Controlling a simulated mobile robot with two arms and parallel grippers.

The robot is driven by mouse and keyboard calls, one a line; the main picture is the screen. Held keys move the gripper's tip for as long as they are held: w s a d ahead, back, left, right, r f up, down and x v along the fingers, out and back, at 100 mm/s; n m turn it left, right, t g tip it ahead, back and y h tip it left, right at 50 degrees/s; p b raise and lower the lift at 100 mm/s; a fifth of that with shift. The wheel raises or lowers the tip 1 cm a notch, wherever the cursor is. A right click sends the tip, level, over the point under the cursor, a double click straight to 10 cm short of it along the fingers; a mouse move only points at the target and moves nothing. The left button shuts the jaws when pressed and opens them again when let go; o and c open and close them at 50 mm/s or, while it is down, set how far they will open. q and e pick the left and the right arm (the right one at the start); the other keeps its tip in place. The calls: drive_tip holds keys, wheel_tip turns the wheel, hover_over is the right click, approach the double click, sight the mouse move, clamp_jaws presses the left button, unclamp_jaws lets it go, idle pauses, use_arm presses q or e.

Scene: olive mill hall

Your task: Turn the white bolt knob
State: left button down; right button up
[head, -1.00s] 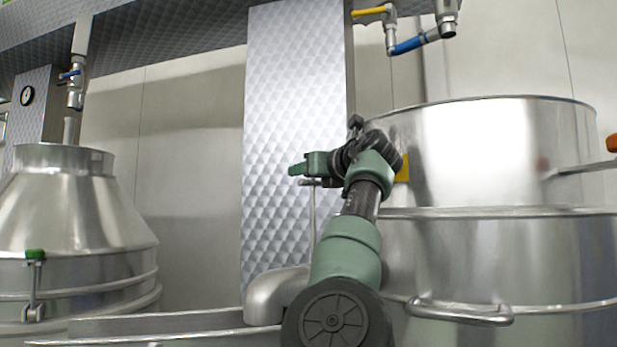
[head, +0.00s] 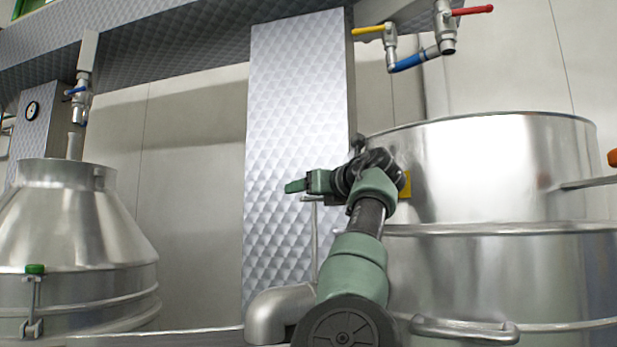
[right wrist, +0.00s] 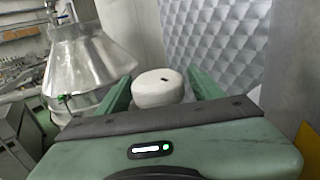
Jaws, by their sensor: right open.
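A white rounded knob (right wrist: 160,88) with a small dark mark on its top shows in the right wrist view. It lies between the two green fingers of my right gripper (right wrist: 162,82) as seen from there, and its lower part is hidden by the gripper body. The fingers are apart; I cannot tell whether they touch it. In the head view my right gripper (head: 291,186) points left in front of the patterned metal pillar. I cannot make out the knob in the head view. My left gripper is not in view.
A large steel vat (head: 490,170) stands at the right, close to my arm. The patterned pillar (head: 300,90) is behind the gripper. A cone-topped steel tank (head: 70,230) is at the left. A pipe elbow (head: 275,312) is below, and valves (head: 390,45) hang overhead.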

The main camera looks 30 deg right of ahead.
wheel_tip(320, 180, up, 20)
drive_tip(key=p, duration=1.3)
drive_tip(key=shift+f+p, duration=0.15)
drive_tip(key=shift+p, duration=0.25)
drive_tip(key=shift+w, duration=0.1)
